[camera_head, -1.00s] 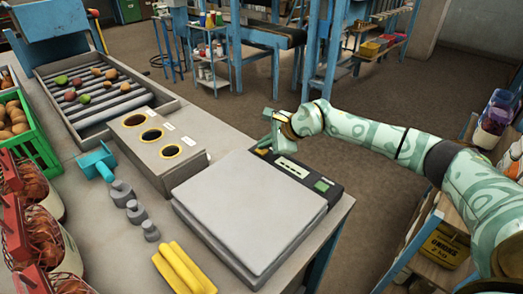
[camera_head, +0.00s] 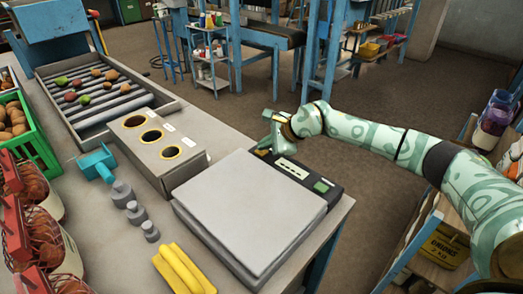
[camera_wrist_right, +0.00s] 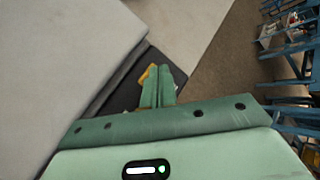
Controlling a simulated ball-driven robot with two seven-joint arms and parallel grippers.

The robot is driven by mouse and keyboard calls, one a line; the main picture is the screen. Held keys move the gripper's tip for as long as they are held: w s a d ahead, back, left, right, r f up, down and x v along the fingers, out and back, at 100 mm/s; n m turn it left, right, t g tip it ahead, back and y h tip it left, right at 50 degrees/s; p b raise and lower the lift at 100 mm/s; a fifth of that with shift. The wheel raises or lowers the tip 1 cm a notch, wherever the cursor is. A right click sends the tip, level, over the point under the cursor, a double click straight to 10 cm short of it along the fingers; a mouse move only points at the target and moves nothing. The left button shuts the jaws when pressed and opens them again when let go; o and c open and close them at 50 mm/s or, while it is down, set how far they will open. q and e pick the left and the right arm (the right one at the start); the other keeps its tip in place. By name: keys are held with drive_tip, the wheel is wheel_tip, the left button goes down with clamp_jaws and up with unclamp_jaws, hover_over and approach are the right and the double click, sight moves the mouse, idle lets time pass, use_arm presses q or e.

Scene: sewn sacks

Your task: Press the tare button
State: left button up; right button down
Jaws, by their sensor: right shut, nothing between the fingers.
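The scale has a wide grey platform (camera_head: 250,212) and a dark control panel (camera_head: 335,190) along its far-right edge. The panel carries a pale display (camera_head: 292,168) and a green button (camera_head: 322,186). My right gripper (camera_head: 264,149) is shut and empty, pointing down at the panel's far-left end. In the right wrist view, its green fingers (camera_wrist_right: 158,72) lie together over the dark panel (camera_wrist_right: 130,78). A yellow-orange patch (camera_wrist_right: 149,76), perhaps a button, shows beside the fingertips, mostly hidden. I cannot tell whether the fingertips touch it. My left gripper is not in view.
Left of the scale stand a box with three round holes (camera_head: 158,152), grey weights (camera_head: 136,213) and yellow bars (camera_head: 184,268). A roller tray (camera_head: 84,118) with produce and a green crate (camera_head: 38,140) lie farther left. Open floor lies beyond the bench.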

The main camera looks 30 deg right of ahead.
sight(265, 152)
drive_tip(key=shift+r+p, duration=0.3)
drive_tip(key=shift+r, duration=0.3)
drive_tip(key=shift+r+p, duration=1.75)
drive_tip(key=shift+r, duration=0.85)
drive_tip(key=shift+f, duration=0.1)
